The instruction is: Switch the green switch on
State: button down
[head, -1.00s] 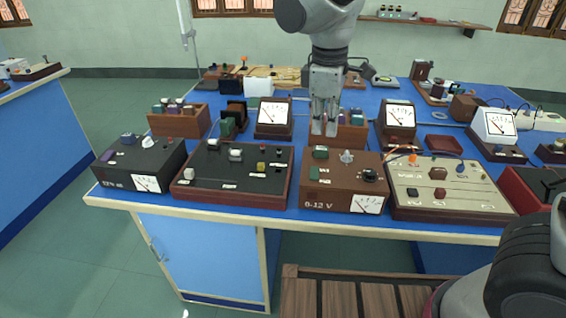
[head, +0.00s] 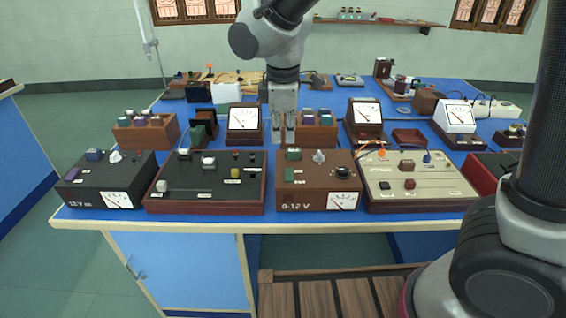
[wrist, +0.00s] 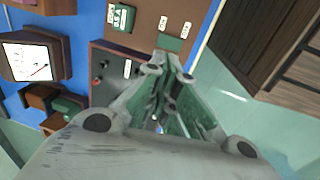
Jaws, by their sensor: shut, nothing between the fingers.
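The brown 0-12 V box (head: 316,193) stands at the front of the blue bench. A green block-like part (head: 293,153) is on its top near the back left, and a flat green part (head: 290,174) lies in front of it. Both also show in the wrist view, the raised block (wrist: 122,17) and the flat part (wrist: 170,43). I cannot tell from the frames which is the switch, nor its on or off position. My gripper (head: 284,137) is shut and empty, pointing down above the box's back left. In the wrist view its fingertips (wrist: 163,66) appear near the flat part.
A black-topped board (head: 207,189) with several knobs adjoins the box on the left. A cream panel (head: 420,187) adjoins it on the right. A wooden block rack (head: 318,135) and a meter (head: 244,120) stand behind. A slatted stool (head: 330,294) is at the front.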

aim_at(284, 177)
jog(key=f, duration=0.3)
jog(key=w+f, duration=0.1)
jog(key=f, duration=0.5)
jog(key=shift+w+f, duration=0.2)
jog(key=shift+f, duration=0.1)
jog(key=shift+w+d+f+g, duration=0.1)
jog(key=shift+w+f+g, duration=0.2)
jog(key=shift+g, duration=0.2)
jog(key=shift+s, duration=0.25)
jog(key=shift+s+r, duration=0.15)
jog(key=shift+s, duration=0.55)
jog(key=shift+r, duration=0.1)
notch_tip(284, 177, up, 14)
jog(key=w, duration=0.2)
